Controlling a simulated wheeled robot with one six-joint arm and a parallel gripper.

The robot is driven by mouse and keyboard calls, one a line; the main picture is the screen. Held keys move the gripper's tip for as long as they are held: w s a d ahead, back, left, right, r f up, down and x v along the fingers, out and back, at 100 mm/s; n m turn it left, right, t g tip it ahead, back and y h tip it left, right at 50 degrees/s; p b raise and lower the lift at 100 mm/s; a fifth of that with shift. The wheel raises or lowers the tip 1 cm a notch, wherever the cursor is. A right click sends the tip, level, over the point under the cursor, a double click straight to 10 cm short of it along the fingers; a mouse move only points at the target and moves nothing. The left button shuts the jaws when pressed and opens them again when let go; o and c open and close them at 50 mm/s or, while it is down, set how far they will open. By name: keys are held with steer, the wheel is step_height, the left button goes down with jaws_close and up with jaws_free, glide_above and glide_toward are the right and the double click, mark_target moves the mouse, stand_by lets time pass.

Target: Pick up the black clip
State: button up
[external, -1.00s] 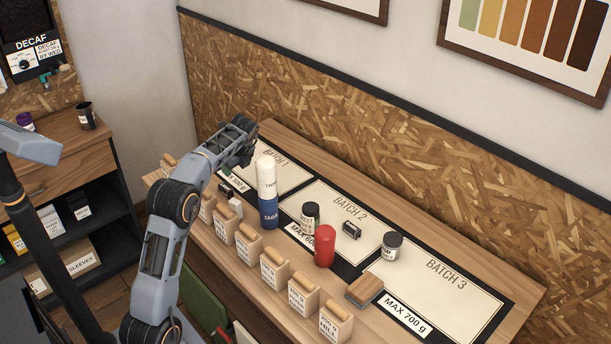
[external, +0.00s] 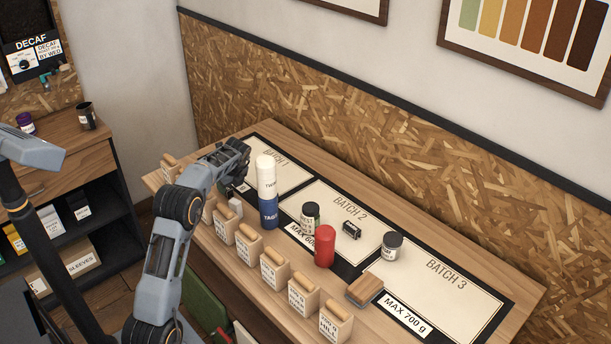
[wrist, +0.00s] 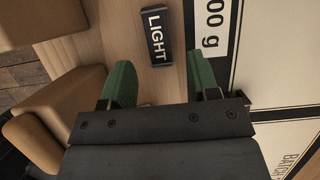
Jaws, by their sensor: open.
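A small black block with the white word LIGHT (wrist: 157,38) lies flat on the wooden bench, beside a white label ending in "00 g". It may be the black clip; I cannot tell for sure. My gripper (wrist: 160,75) is open and empty, its two green fingers spread below the block in the wrist view, with the block just beyond the gap between them. In the external view my wrist hides that spot. Another small black object (external: 352,231), clip-like, lies on the BATCH 2 mat, well away to the right of my arm.
A white cylinder (external: 265,178) stands on a blue one (external: 268,213), close right of my gripper. A red cylinder (external: 324,247) and dark-lidded jars (external: 310,220) (external: 392,246) stand further right. Several wooden blocks (external: 249,246) line the front edge. The BATCH 3 mat (external: 455,290) is mostly clear.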

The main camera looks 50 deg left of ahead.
steer(key=x, duration=0.4)
steer(key=shift+a, duration=0.1)
steer(key=c, duration=1)
